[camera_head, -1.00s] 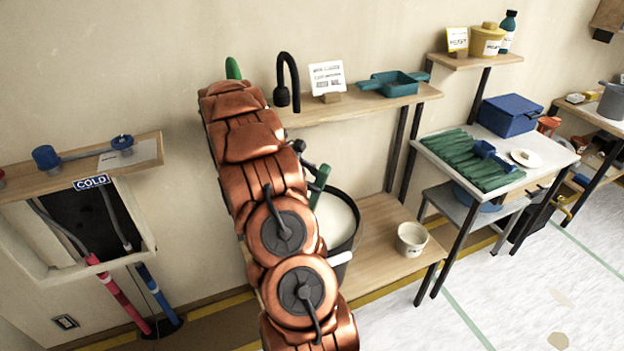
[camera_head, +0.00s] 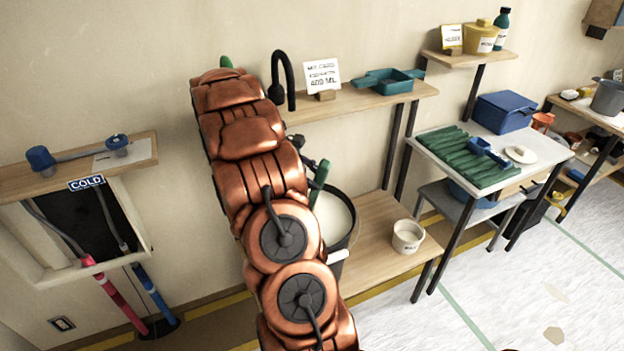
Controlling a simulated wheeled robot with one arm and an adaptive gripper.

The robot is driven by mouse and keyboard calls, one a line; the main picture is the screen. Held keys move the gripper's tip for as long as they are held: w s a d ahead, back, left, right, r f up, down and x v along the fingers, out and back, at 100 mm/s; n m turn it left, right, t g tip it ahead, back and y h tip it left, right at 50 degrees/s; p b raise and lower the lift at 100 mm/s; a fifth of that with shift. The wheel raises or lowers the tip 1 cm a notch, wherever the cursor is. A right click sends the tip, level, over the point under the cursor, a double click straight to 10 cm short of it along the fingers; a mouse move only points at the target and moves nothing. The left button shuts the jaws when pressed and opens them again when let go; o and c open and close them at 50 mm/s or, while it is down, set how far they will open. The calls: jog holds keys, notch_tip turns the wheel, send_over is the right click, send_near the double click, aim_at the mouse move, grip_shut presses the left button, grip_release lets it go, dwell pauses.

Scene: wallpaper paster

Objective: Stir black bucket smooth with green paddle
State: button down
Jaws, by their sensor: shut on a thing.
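The black bucket (camera_head: 353,238) stands on the low wooden shelf, partly hidden behind my copper-coloured arm. A smooth-looking off-white mass (camera_head: 333,215) fills much of it. The green paddle (camera_head: 320,183) stands tilted at the bucket's left side, its upper part showing above the rim; its lower end is hidden. My gripper (camera_head: 312,167) shows only as a small dark part beside the paddle's handle, mostly behind my arm. It is shut on the paddle. Whether the paddle touches the bucket's bottom cannot be seen.
A white cup (camera_head: 408,236) stands on the low shelf (camera_head: 385,262) right of the bucket. Above is a shelf with a teal tray (camera_head: 390,81), a sign (camera_head: 322,74) and a black tap (camera_head: 284,80).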

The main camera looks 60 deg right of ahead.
jog(key=shift+s+a+r+p, duration=0.2)
jog(key=shift+s+r+p, duration=0.1)
jog(key=shift+r, duration=0.55)
jog(key=shift+s+a+r+p, duration=0.2)
jog(key=shift+s+r, duration=0.05)
jog(key=shift+r, duration=0.6)
jog(key=shift+s+a+r+p, duration=0.2)
jog(key=shift+s+r+p, duration=0.1)
jog(key=shift+r, duration=0.55)
jog(key=shift+r, duration=0.15)
jog(key=shift+r+p, duration=1.25)
jog(key=shift+r, duration=1.1)
